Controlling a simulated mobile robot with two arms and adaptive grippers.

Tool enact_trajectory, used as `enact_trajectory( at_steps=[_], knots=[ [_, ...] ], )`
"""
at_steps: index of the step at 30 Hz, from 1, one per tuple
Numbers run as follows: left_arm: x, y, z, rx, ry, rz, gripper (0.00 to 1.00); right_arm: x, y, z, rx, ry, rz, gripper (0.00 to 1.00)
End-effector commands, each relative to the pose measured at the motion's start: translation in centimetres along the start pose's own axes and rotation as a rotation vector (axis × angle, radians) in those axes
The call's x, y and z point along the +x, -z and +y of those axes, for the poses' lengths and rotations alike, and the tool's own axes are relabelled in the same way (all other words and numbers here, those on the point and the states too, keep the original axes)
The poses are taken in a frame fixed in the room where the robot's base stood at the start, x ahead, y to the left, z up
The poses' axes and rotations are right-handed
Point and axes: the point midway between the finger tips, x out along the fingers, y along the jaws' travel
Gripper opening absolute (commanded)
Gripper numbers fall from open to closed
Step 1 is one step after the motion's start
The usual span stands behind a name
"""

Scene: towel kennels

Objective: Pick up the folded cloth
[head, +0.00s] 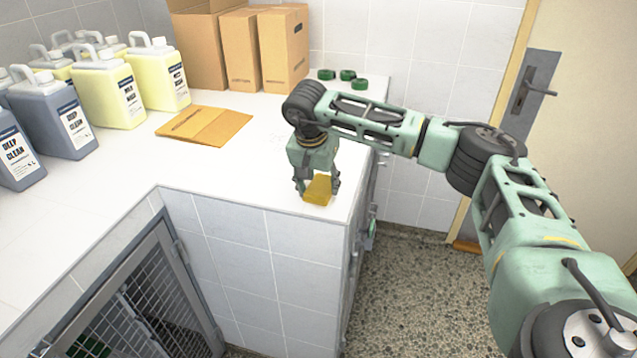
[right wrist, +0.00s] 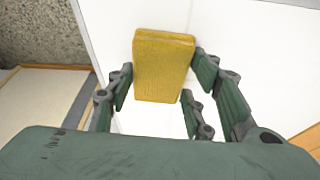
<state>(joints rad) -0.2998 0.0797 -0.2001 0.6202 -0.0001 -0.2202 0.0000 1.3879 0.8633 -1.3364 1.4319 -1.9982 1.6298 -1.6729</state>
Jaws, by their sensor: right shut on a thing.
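The folded cloth (head: 318,190) is a small yellow block near the front right corner of the white counter. My right gripper (head: 317,184) is shut on it, with a finger at each side. In the right wrist view the cloth (right wrist: 163,65) shows as a yellow rectangle between the fingers of the right gripper (right wrist: 160,85). Whether it touches the counter or is slightly above it, I cannot tell. My left gripper is not in view.
The white counter (head: 240,165) has bare room around the gripper. Several bottles (head: 110,90) stand at the left. A flat cardboard piece (head: 204,125), cardboard boxes (head: 240,50) and green round items (head: 347,76) are behind. A mesh kennel door (head: 150,305) is below.

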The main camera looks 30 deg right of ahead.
Motion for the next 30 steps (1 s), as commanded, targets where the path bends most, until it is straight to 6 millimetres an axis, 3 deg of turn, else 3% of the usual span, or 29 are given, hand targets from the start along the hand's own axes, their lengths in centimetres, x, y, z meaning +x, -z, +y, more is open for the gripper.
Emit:
enact_trajectory(
  at_steps=[7, 19, 24, 30],
  knots=[
    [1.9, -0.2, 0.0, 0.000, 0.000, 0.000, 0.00, -3.8, 1.3, -0.2, 0.005, 0.010, 0.005, 0.22],
    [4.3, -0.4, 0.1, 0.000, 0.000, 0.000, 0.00, -9.0, 1.6, 8.6, 0.006, 0.010, 0.005, 0.22],
    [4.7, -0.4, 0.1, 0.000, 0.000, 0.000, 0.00, -10.4, 1.6, 10.6, 0.004, 0.010, 0.004, 0.22],
    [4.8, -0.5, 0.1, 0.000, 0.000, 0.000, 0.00, -11.0, 1.6, 11.4, 0.003, 0.009, 0.004, 0.22]
  ],
)
